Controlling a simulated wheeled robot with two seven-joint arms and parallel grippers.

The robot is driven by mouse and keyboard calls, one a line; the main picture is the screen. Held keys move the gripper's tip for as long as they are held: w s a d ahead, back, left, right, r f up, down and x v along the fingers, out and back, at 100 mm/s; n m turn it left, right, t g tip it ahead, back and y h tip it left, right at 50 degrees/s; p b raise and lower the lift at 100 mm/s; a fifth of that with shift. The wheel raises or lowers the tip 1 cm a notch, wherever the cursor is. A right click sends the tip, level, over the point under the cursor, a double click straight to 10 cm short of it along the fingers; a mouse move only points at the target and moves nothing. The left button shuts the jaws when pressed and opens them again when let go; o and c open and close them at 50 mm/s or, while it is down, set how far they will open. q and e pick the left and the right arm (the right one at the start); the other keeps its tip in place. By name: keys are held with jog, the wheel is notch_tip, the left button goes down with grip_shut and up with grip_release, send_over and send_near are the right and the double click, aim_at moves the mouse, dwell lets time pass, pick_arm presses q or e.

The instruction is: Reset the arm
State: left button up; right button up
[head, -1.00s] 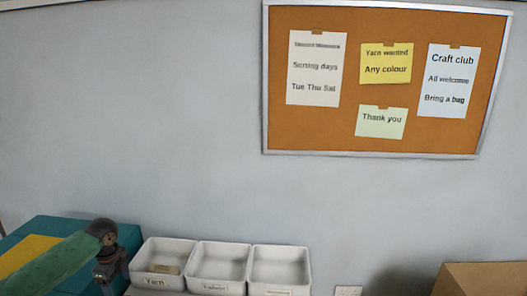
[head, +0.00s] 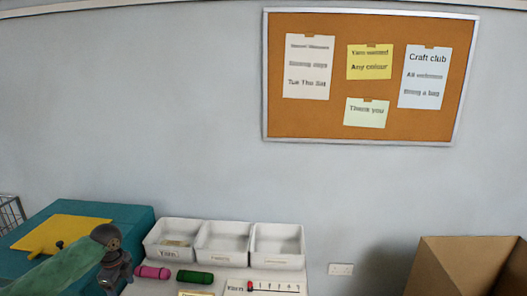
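My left arm (head: 75,262) comes in from the lower left, a green link with a dark wrist joint bent downward at its end. The wrist runs toward the bottom of the head view and its fingers do not show, so I cannot see what they hold. My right arm and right gripper are outside the view.
Three white bins (head: 222,261) stand on a pale table, the left one labelled Yarn with something inside. A pink roll (head: 152,272), a green roll (head: 195,277) and a marked card (head: 266,288) lie before them. A teal box (head: 135,218) is left, an open cardboard box (head: 430,278) right.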

pick_arm(q)
jog(key=s+d+f+n+h+b, duration=0.15)
jog(key=s+d+f+n, duration=0.35)
jog(key=f, duration=0.6)
jog(key=s+d+f+t+b, duration=0.1)
jog(key=s+d+f+b, duration=0.15)
jog(key=d+f, duration=0.65)
jog(key=s+d+f+n+b, duration=0.1)
jog(key=s+d+f+n, duration=0.3)
jog(key=f, duration=1)
jog(key=s+d+f+n+b, duration=0.2)
jog(key=s+d+f+n, duration=0.1)
jog(key=s+f, duration=0.6)
jog(key=s+d+f+n+b, duration=0.2)
jog(key=s+d+f+n, duration=0.2)
jog(key=s+f, duration=0.6)
jog(key=s+d, duration=0.2)
jog(key=s, duration=0.6)
jog(key=shift+f+n+y+b, duration=0.15)
jog(key=shift+n+y+b, duration=0.15)
jog(key=shift+y, duration=0.05)
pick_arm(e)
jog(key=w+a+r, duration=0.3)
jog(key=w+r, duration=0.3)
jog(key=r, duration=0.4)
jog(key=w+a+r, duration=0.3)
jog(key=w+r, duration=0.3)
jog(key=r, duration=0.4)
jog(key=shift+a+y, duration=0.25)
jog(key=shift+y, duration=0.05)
